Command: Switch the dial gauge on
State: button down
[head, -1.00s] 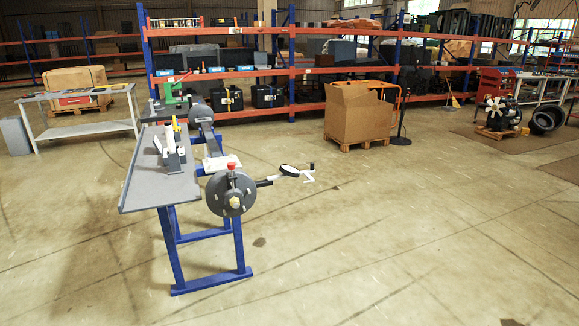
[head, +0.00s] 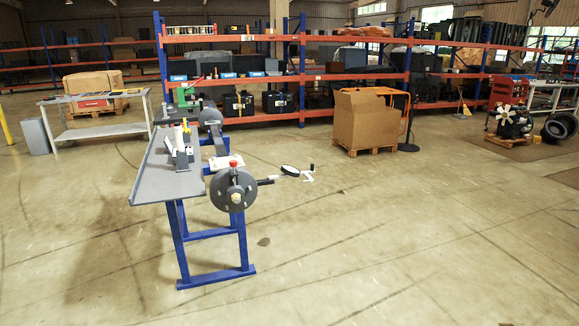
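A small round dark dial with a pale rim (head: 289,171), which looks like the dial gauge, sticks out to the right of a blue-legged bench (head: 165,180). It sits past the end of a dark rod (head: 267,181), beside a white crank-like piece (head: 308,176). The dial is seen at a slant and is too small to read; no switch or lit state can be made out. A large dark grey disc (head: 233,190) with a red knob (head: 233,164) above it is at the bench's near end. My gripper is not in view.
A cardboard box on a pallet (head: 368,122) stands behind and right. Orange and blue shelving (head: 340,75) runs across the back. A grey worktable (head: 97,131) is at the left. The concrete floor in front and to the right is clear.

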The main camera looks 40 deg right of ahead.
aim_at(288, 171)
jog(key=z, duration=0.15)
jog(key=i, duration=0.9)
jog(key=u, duration=0.05)
